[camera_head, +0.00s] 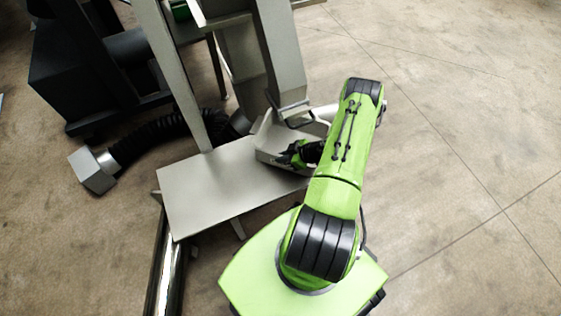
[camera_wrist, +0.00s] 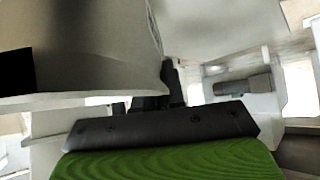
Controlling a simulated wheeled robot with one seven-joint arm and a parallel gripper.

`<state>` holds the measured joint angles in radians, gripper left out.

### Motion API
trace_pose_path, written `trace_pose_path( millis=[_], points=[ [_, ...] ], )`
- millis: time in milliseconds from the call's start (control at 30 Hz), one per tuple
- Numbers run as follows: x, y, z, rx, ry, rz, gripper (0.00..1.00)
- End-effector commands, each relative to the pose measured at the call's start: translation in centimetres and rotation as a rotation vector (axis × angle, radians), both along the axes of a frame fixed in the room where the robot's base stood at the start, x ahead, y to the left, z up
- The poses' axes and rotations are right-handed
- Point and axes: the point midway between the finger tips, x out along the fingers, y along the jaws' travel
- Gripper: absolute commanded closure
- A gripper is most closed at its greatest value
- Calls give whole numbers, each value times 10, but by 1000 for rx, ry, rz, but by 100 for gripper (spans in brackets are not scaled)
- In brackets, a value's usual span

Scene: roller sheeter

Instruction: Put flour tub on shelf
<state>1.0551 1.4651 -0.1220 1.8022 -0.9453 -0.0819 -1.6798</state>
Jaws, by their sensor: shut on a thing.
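The flour tub appears to be the pale grey vessel (camera_head: 268,140) at the back right end of the flat grey shelf (camera_head: 200,196) in the head view. My gripper (camera_head: 297,156) is at its right side, shut on its edge. In the wrist view, a large pale curved body with a rim, which looks like the tub (camera_wrist: 100,50), fills the upper left. The dark fingers of my gripper (camera_wrist: 172,88) meet its edge there. The tub's underside is hidden, so I cannot tell whether it rests on the shelf.
A grey machine post (camera_head: 172,70) rises behind the shelf, and a slanted metal chute (camera_head: 262,50) stands behind the tub. A black ribbed hose (camera_head: 150,138) lies at the left. The shelf's left and front part is bare. Open floor lies at the right.

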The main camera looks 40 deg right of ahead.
Motion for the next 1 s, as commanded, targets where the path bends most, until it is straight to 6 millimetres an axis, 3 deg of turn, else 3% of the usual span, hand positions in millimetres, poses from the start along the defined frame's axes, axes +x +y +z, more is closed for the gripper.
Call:
trace_pose_path(
  millis=[67, 233, 567, 600, 767, 1000],
  points=[
    [11, 6, 1, -1, -6, 3, 100],
    [11, 6, -34, 0, -4, -1, 100],
    [12, 6, -36, -1, -5, 0, 100],
    [11, 6, -37, 0, -1, -1, 90],
    [11, 6, -37, 0, -1, -1, 66],
    [11, 6, -37, 0, -2, -1, 66]
  ],
)
